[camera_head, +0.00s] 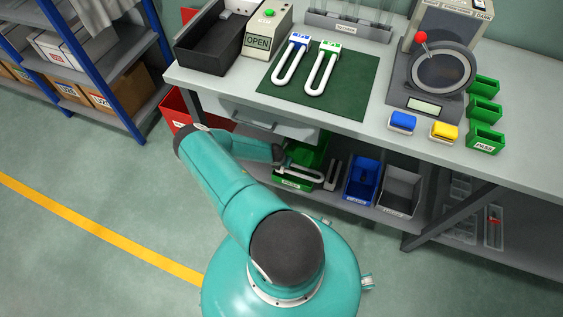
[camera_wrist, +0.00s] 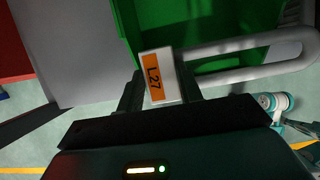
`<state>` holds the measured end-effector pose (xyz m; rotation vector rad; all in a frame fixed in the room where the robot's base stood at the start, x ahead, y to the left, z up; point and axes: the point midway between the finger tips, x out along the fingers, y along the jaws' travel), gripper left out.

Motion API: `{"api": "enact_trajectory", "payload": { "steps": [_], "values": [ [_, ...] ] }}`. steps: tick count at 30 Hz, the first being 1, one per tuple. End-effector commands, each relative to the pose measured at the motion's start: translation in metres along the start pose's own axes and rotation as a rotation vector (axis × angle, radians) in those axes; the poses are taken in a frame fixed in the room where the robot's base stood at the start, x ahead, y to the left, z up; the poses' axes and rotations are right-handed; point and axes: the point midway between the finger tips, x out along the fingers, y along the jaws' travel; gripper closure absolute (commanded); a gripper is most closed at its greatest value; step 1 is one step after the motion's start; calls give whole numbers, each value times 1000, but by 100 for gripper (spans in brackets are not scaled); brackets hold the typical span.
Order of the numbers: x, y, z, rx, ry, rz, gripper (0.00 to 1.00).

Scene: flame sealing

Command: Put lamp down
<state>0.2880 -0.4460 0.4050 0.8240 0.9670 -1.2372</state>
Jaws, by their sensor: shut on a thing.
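My gripper (camera_wrist: 160,88) is shut on the base of a U-shaped lamp with an orange L27 label (camera_wrist: 157,75). The lamp's white tube reaches to the right in the wrist view. In the head view the white tube (camera_head: 302,173) shows at the green bin (camera_head: 293,183) on the lower shelf, beside my gripper (camera_head: 279,156). The green bin fills the top of the wrist view (camera_wrist: 200,25). I cannot tell whether the lamp touches the bin. The bin's inside is partly hidden by the bench and my arm.
A blue bin (camera_head: 361,180) and a grey bin (camera_head: 400,192) stand right of the green bin. A drawer (camera_head: 262,118) hangs above. A red bin (camera_head: 176,110) is at left. Two lamps, blue-capped (camera_head: 290,62) and green-capped (camera_head: 322,70), lie on the green mat (camera_head: 352,100).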

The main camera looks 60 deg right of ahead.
Motion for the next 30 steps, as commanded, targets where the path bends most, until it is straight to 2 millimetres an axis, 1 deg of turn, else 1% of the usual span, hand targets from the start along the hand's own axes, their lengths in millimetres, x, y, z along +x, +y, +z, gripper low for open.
{"api": "enact_trajectory", "payload": {
  "steps": [12, 13, 16, 26, 30],
  "values": [
    [8, 0, -3, 0, -1, 0, 95],
    [8, 0, -4, 0, 0, 0, 62],
    [8, 0, -3, 0, 0, 0, 43],
    [7, 0, -2, 0, -1, 0, 42],
    [-6, 0, 2, 0, -1, 0, 42]
  ]
}}
